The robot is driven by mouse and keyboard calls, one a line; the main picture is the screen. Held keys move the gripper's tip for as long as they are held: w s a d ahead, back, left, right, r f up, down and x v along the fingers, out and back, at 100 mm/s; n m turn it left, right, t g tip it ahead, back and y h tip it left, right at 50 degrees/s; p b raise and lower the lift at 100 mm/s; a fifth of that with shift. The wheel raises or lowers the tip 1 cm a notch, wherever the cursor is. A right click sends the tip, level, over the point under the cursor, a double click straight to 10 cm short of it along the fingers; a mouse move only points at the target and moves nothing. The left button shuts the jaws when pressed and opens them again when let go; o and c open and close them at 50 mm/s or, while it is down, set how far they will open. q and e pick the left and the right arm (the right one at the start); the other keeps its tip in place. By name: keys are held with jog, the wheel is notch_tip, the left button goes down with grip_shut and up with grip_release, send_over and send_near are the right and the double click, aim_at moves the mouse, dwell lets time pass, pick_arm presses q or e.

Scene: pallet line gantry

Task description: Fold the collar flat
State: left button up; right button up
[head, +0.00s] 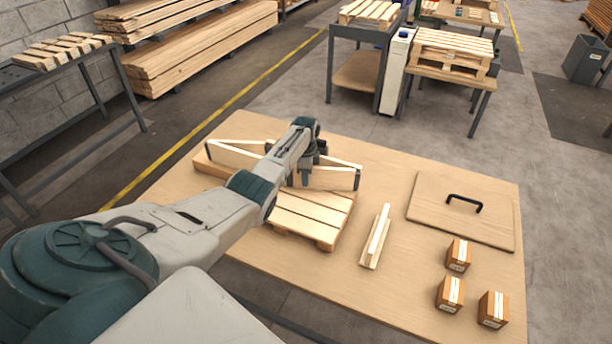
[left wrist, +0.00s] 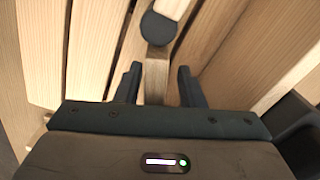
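The wooden collar (head: 335,178) stands on the left part of the table, at and behind the slatted pallet (head: 312,213). Its upright boards meet at dark hinges, and my left arm hides part of it. My left gripper (head: 307,176) points down at the collar's front board. In the left wrist view its two dark fingers (left wrist: 160,86) are apart, with a narrow wooden edge (left wrist: 155,62) between them. A gap shows on the right side of that edge. A dark round hinge part (left wrist: 158,28) lies just beyond the fingertips. My right gripper is not in view.
On the wooden table (head: 400,165), a lid panel with a black handle (head: 440,215) lies at right. A pair of wood strips (head: 376,237) lies right of the pallet. Three small boxes (head: 450,293) stand at the front right. Table between collar and lid is clear.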

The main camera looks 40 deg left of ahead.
pick_arm(q)
notch_tip(320, 180, up, 11)
jog(key=shift+f+b, duration=0.1)
jog(key=shift+b, duration=0.4)
jog(key=shift+f, duration=0.1)
dwell(0.5)
